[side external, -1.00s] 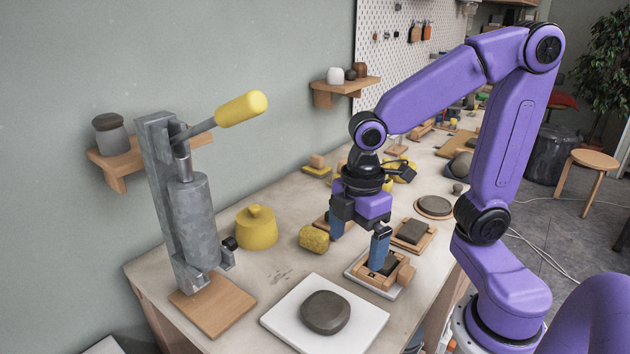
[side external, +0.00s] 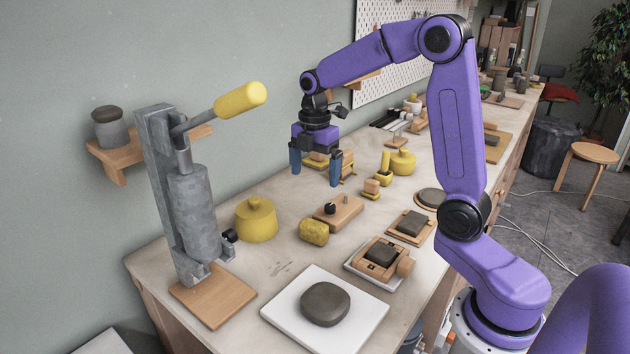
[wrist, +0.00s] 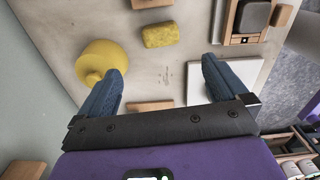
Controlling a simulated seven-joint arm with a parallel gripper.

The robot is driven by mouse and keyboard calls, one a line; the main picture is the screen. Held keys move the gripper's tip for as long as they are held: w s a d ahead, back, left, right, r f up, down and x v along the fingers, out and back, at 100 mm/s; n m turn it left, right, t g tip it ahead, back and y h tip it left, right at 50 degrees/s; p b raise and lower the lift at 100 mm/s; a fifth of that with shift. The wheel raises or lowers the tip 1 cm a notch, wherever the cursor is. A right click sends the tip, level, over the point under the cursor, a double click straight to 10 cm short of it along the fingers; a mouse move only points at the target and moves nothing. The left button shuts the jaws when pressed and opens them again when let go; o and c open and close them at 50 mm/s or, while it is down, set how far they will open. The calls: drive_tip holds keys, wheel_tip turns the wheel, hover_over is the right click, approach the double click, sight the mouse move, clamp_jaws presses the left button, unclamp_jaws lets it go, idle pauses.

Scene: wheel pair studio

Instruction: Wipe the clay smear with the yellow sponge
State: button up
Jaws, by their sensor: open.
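The yellow sponge (side external: 314,232) lies on the bench between the yellow lidded jar and a small wooden block. It also shows in the wrist view (wrist: 161,34), beyond my fingertips. The clay smear (side external: 279,268) is a set of faint grey marks on the bench, in front of the sponge in the side view; the wrist view shows it as thin streaks (wrist: 165,74) between my fingers. My gripper (side external: 315,178) is open and empty, raised well above the bench, with its blue fingers wide apart. It touches neither the sponge nor the smear.
A yellow lidded jar (side external: 256,220) stands left of the sponge. A grey press (side external: 190,220) with a yellow-handled lever rises at the left. A white board (side external: 370,320) with a clay lump (side external: 325,304) lies in front. A wooden block with pegs (side external: 339,211) sits behind the sponge.

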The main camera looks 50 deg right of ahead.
sight(315, 222)
wheel_tip(315, 222, down, 17)
drive_tip(key=shift+f, duration=0.15)
idle(0.5)
drive_tip(key=c, duration=0.8)
drive_tip(key=o, duration=0.7)
drive_tip(key=shift+r, duration=0.25)
drive_tip(key=shift+r, duration=0.75)
drive_tip(key=c, duration=0.9)
